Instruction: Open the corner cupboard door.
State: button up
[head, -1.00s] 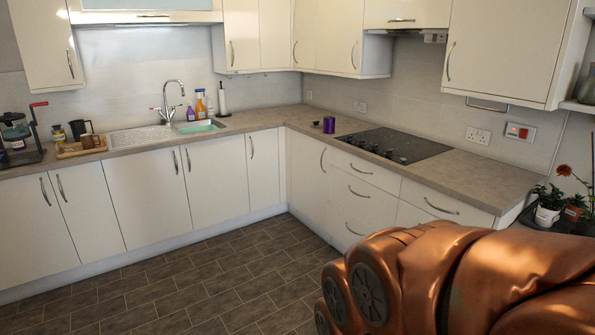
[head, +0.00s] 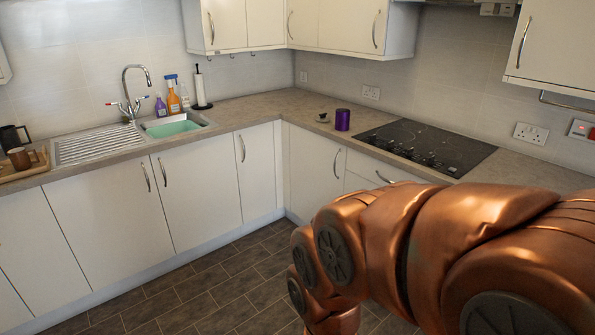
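At the inner corner of the base units, two closed white gloss doors meet. The left corner door (head: 258,172) has a curved metal handle (head: 242,148) near its upper left edge. The right corner door (head: 312,168) has a similar handle (head: 337,163) near its upper right edge. I cannot tell which of the two is the corner cupboard door. My copper arm fills the lower right and hides the units below the hob. My gripper is not in view.
Worktop runs above both doors, with a purple canister (head: 342,120) and black hob (head: 428,147) on the right, and a sink (head: 172,128) with bottles on the left. Brown tiled floor (head: 225,285) is clear before the corner. Upper cabinets (head: 345,28) hang above.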

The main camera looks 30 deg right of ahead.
aim_at(318, 162)
jog(key=i, duration=1.2)
jog(key=z, duration=0.95)
jog(key=k, duration=0.35)
jog(key=u, duration=0.1)
jog(key=i, duration=0.8)
jog(key=u, duration=0.7)
